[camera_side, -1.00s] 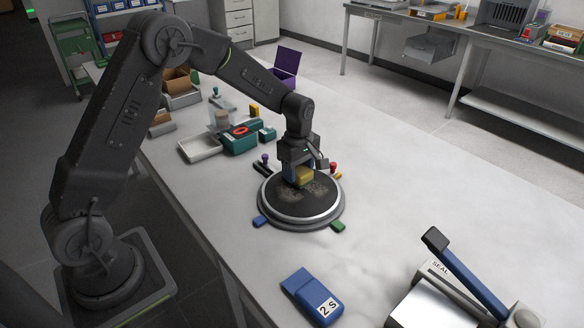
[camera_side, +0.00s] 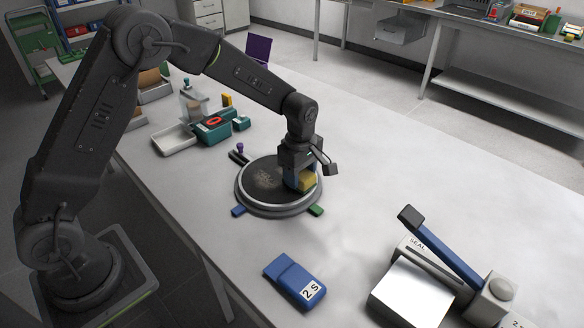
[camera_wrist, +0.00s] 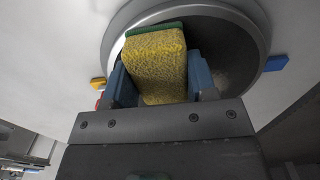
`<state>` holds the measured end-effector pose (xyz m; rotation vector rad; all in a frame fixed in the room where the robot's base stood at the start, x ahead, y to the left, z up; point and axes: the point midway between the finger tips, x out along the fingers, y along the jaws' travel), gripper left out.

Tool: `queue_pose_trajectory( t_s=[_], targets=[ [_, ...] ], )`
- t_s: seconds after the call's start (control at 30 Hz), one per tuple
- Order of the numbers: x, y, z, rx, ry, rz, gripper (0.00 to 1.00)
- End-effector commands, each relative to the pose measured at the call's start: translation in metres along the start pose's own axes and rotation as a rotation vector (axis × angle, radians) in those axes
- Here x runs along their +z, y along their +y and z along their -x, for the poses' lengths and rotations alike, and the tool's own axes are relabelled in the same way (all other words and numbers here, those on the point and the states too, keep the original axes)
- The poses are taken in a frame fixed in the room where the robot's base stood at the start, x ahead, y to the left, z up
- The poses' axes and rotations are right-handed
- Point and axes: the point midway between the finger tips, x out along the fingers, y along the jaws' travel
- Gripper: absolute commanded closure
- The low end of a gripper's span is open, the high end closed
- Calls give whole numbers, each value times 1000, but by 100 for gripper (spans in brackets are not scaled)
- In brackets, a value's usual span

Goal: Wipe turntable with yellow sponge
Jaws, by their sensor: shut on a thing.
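The turntable (camera_side: 257,195) is a round dark disc with a pale metal rim, standing on the bench. A pale dusty smudge (camera_side: 266,178) shows near the middle of its disc. My gripper (camera_side: 300,178) is over the right part of the disc, shut on the yellow sponge (camera_side: 307,184). The sponge is low at the disc and seems to touch it. In the wrist view, the sponge (camera_wrist: 157,70), with a green backing, sits between my gripper's (camera_wrist: 160,85) blue fingers. Behind it the turntable (camera_wrist: 225,40) is partly hidden.
Blue (camera_side: 238,211) and green (camera_side: 316,210) tabs sit at the turntable's front rim. A blue case marked "2 S" (camera_side: 290,278) lies in front. A sealer with a blue lever (camera_side: 450,250) stands at right front. A white tray (camera_side: 173,139) and teal box (camera_side: 212,128) are behind left. The bench at right is clear.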

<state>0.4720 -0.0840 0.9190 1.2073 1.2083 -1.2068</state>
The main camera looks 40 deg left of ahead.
Motion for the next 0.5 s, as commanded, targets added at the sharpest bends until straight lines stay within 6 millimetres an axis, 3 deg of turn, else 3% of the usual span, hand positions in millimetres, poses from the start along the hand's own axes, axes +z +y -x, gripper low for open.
queue_pose_trajectory(
  t_s=[0.1, 0.17, 0.5],
  targets=[
    [6, 0, 4, -1, -1, 0, 74],
    [5, 0, 20, 5, -1, 0, 74],
    [5, 0, 51, 1, -1, 0, 74]
  ],
)
